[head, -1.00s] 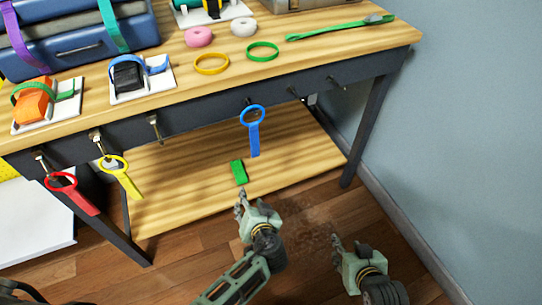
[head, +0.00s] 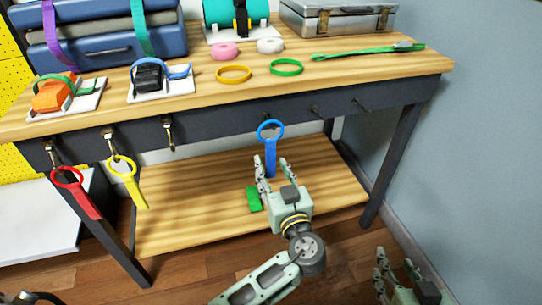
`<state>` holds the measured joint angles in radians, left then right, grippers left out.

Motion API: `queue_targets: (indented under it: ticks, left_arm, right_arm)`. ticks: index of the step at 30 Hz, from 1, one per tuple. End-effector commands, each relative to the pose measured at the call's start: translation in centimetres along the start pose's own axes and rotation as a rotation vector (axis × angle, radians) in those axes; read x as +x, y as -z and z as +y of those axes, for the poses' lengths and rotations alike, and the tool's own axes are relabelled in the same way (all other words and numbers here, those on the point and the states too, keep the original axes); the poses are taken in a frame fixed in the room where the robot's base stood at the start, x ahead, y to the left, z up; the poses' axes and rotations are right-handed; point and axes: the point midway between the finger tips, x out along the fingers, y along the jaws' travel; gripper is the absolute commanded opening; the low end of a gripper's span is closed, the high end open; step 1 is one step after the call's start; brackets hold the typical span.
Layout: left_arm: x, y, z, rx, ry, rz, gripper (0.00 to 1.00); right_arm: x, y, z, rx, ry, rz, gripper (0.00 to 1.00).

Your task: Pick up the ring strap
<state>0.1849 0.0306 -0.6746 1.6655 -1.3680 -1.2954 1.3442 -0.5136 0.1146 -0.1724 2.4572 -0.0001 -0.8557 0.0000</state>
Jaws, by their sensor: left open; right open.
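Three ring straps hang from hooks on the dark front rail of the workbench: a blue one (head: 271,157), a yellow one (head: 130,183) and a red one (head: 78,193). Each has a round loop at the top and a flat tail. My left gripper (head: 272,168) is open, with one finger on each side of the blue strap's tail in the head view. I cannot tell whether either finger touches it. The blue strap still hangs upright by its loop. My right gripper (head: 394,262) is open and empty, low at the bottom right, away from the straps.
A green piece (head: 254,199) lies on the lower wooden shelf (head: 190,215), beside my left gripper. Empty hooks (head: 168,135) also stick out from the rail. The benchtop (head: 340,70) holds straps, rolls and cases. A bench leg (head: 392,165) and grey wall stand at right.

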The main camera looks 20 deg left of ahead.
Motion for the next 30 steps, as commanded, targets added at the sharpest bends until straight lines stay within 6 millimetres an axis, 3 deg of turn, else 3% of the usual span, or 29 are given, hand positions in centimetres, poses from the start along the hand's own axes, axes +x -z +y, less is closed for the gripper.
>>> queue_targets:
  ticks: [4,11,25,30]
  left_arm:
    - [1.45,-0.11,0.03,0.001,0.0,-0.001,0.41]
    - [1.6,-0.13,0.05,0.0,-0.001,-0.003,0.41]
    - [1.57,-0.14,0.05,0.001,-0.001,-0.003,0.02]
    - [1.56,-0.11,0.06,0.001,-0.002,-0.002,0.0]
  right_arm:
    - [0.12,0.55,-0.1,0.0,0.002,0.027,0.4]
    - [0.12,0.6,-0.13,0.0,0.003,0.029,0.4]
    - [0.13,0.57,-0.14,0.0,0.003,0.028,0.4]
    - [0.13,0.58,-0.13,0.0,0.003,0.028,0.4]
